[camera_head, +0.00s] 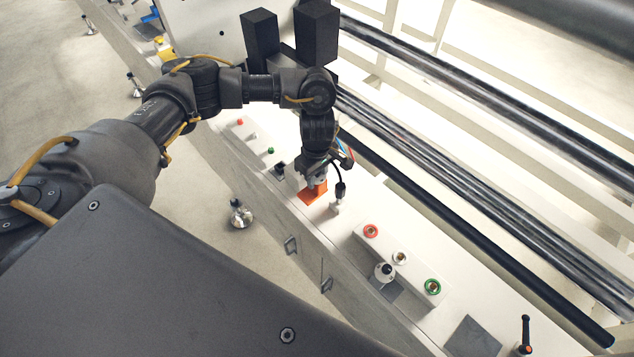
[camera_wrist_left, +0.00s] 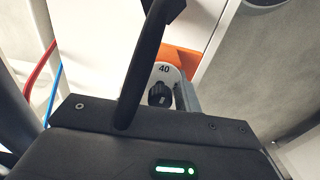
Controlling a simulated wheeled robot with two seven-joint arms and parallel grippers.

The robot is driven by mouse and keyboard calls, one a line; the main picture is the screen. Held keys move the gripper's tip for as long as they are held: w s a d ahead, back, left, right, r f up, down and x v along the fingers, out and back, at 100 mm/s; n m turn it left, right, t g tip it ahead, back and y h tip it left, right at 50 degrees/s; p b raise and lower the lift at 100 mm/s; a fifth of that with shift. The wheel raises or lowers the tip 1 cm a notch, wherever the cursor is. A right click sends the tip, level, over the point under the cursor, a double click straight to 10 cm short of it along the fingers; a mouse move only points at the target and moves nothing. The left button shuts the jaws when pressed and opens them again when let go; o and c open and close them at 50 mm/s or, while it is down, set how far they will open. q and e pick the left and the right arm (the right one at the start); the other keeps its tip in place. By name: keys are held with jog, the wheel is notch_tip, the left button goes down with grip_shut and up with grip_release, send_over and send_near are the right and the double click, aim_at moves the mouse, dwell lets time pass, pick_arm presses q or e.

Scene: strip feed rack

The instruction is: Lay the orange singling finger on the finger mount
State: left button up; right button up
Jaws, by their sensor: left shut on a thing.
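The orange singling finger (camera_head: 312,194) shows as a small orange piece at my left gripper (camera_head: 318,184), low over the white machine top. My left gripper is shut on it. In the left wrist view part of the orange finger (camera_wrist_left: 182,60) shows beyond the gripper body, and the fingertips are mostly hidden there. I cannot tell whether the finger touches the surface below. I cannot make out the finger mount for certain. My right gripper is not in view.
A small post with a black top (camera_head: 337,197) stands close right of the gripper. A raised panel with red, white and green buttons (camera_head: 400,258) is nearer the front. A dial marked 40 (camera_wrist_left: 163,76) sits below in the wrist view. Long dark rollers (camera_head: 480,170) run behind.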

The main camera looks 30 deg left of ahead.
pick_arm(q)
jog(key=s+d+r, duration=0.7)
jog(key=s+r, duration=0.3)
jog(key=s, duration=0.2)
jog(key=shift+r, duration=0.25)
